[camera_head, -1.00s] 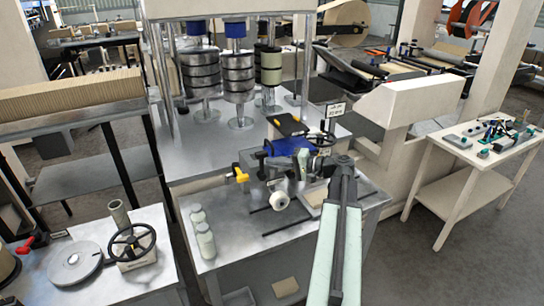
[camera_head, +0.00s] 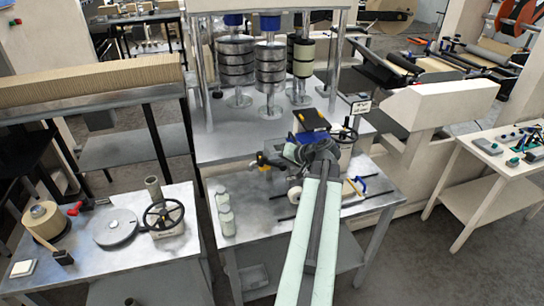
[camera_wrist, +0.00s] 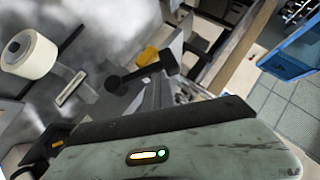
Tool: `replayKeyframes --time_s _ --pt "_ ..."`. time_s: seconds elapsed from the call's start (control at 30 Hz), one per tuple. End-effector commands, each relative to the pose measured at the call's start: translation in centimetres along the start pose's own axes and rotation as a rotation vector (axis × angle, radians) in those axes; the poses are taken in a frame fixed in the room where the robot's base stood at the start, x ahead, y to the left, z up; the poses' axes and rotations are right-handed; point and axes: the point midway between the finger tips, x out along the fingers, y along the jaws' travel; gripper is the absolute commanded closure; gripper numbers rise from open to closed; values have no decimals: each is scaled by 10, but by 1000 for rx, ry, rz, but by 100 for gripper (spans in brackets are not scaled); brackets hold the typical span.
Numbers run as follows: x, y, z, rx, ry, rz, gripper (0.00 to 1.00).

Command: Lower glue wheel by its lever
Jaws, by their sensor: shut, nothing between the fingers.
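The white roller (camera_head: 294,194), which looks like the glue wheel, sits at the front of the glue unit on the middle bench. It shows large at the upper left of the wrist view (camera_wrist: 32,56). A black lever-like bar (camera_wrist: 135,74) with a thick end lies right of it in the wrist view. A yellow piece (camera_wrist: 147,57) is just behind that bar; yellow also shows in the head view (camera_head: 262,160). My gripper (camera_head: 284,155) is over the unit, shut and empty, close to the yellow piece. Its fingertips are hard to make out, and contact cannot be told.
A blue part with a black plate (camera_head: 311,121) and a black handwheel (camera_head: 343,136) stand behind my wrist. A side table (camera_head: 185,262) with another handwheel (camera_head: 164,214) is at left.

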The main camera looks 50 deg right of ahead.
Motion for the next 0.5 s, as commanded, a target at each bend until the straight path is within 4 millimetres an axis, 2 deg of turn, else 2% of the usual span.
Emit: replayKeyframes --time_s 0.5 --pt "-4 10 2 17 16 11 100"
